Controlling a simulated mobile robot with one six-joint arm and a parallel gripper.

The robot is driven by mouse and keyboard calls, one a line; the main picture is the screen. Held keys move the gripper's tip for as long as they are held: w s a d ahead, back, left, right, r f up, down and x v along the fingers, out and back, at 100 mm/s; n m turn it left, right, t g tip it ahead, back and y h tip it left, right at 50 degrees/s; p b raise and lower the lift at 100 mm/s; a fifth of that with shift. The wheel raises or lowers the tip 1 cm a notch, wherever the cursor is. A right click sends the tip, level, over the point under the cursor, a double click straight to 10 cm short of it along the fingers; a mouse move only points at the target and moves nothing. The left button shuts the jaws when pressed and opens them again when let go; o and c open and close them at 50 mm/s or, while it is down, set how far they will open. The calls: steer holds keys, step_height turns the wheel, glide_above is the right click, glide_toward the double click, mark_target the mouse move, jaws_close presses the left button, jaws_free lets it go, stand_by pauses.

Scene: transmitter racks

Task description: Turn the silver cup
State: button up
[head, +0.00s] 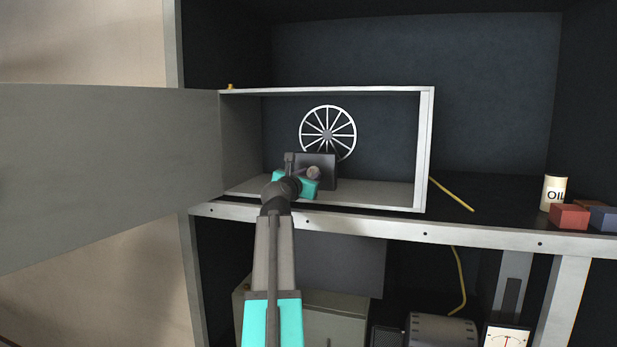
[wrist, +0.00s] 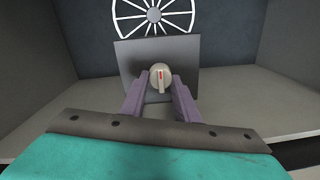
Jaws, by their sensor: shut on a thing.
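The silver cup (wrist: 160,73) is a small round, pale grey knob-like piece with a red mark on its face. It sits in front of a dark square plate (wrist: 128,62), inside an open metal box (head: 427,150). In the head view the cup (head: 314,172) is small and partly covered by my gripper (head: 308,175). In the wrist view my gripper (wrist: 160,88) has its two purple-grey fingers on either side of the cup, shut on it. The red mark stands about upright in the wrist view.
A white spoked wheel (head: 328,133) is on the back wall behind the plate. The box door (head: 110,170) hangs open at the left. The box's right side is free.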

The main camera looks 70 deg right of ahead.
steer(key=shift+d+r, duration=0.15)
steer(key=shift+r, duration=0.05)
steer(key=shift+c, duration=0.2)
steer(key=shift+o, duration=0.2)
steer(key=shift+d+m, duration=0.2)
steer(key=shift+m, duration=0.1)
steer(key=m+b, duration=0.2)
steer(key=m, duration=0.1)
steer(key=m+b, duration=0.4)
steer(key=m, duration=0.2)
steer(key=m+b, duration=0.4)
steer(key=m, duration=0.1)
steer(key=shift+r+m+t, duration=0.15)
steer(key=shift+m+t, duration=0.15)
steer(key=m+b, duration=0.7)
steer(key=m, duration=0.1)
steer(key=shift+s+d+m+t, duration=0.1)
steer(key=shift+m+t, duration=0.2)
steer(key=m+b, duration=0.3)
steer(key=m, duration=0.1)
steer(key=shift+b, duration=0.35)
steer(key=m+b, duration=0.3)
steer(key=m, duration=0.2)
steer(key=shift+s+m+b, duration=0.15)
steer(key=shift+m+b, duration=0.2)
steer(key=shift+m, duration=0.05)
steer(key=shift+r+m+b, duration=0.1)
steer(key=shift+m+b, duration=1)
steer(key=shift+m, duration=0.8)
